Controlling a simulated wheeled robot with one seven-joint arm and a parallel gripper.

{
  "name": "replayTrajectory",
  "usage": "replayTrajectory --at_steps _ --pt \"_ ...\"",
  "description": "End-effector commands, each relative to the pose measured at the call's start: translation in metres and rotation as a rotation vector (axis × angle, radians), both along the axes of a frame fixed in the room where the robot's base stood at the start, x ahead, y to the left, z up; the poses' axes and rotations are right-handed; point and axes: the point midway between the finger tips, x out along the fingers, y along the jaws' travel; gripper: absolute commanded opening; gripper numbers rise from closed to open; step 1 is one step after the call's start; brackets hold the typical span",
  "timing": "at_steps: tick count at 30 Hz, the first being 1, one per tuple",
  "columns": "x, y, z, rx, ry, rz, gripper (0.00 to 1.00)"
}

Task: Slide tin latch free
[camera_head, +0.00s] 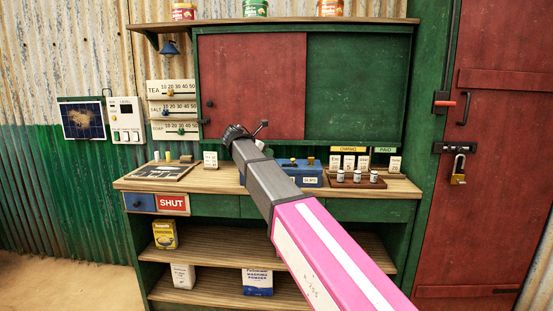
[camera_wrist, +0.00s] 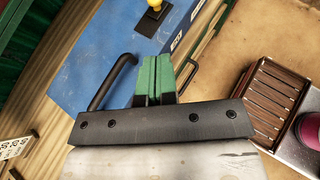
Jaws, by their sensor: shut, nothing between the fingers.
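The blue tin (camera_head: 303,180) stands on the wooden counter, partly hidden behind my dark arm link. Small yellow pieces show on its top. In the wrist view the blue tin (camera_wrist: 92,55) has a black bar handle (camera_wrist: 108,82) and a yellow knob (camera_wrist: 153,5) on a dark plate near the top edge. I cannot tell for sure which part is the latch. My gripper (camera_wrist: 165,62) shows green fingers pressed together, over the blue lid beside the handle, with nothing between them. I cannot tell whether they touch the lid. In the head view the fingers are hidden by the arm.
A small rack with several tins (camera_head: 355,181) stands right of the blue tin. A black tray (camera_head: 160,172) and a white number block (camera_head: 210,160) are to the left. A padlock (camera_head: 458,178) hangs on the red door. A brown slatted object (camera_wrist: 265,100) shows at the wrist view's right.

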Motion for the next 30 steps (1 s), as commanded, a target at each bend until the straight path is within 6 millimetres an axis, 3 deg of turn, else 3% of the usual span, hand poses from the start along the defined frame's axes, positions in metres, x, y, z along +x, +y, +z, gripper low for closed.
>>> replayTrajectory --at_steps 7,20,23,25,30 --pt "-0.013 0.018 0.013 -0.001 -0.001 0.0 0.0" --pt "-0.015 0.018 0.012 0.003 -0.001 -0.003 0.0" --pt "-0.016 0.007 -0.005 0.038 -0.009 -0.025 0.0" --pt "-0.019 -0.009 -0.029 0.091 -0.023 -0.06 0.0" --pt "-0.033 -0.062 -0.116 0.296 -0.086 -0.218 0.0"
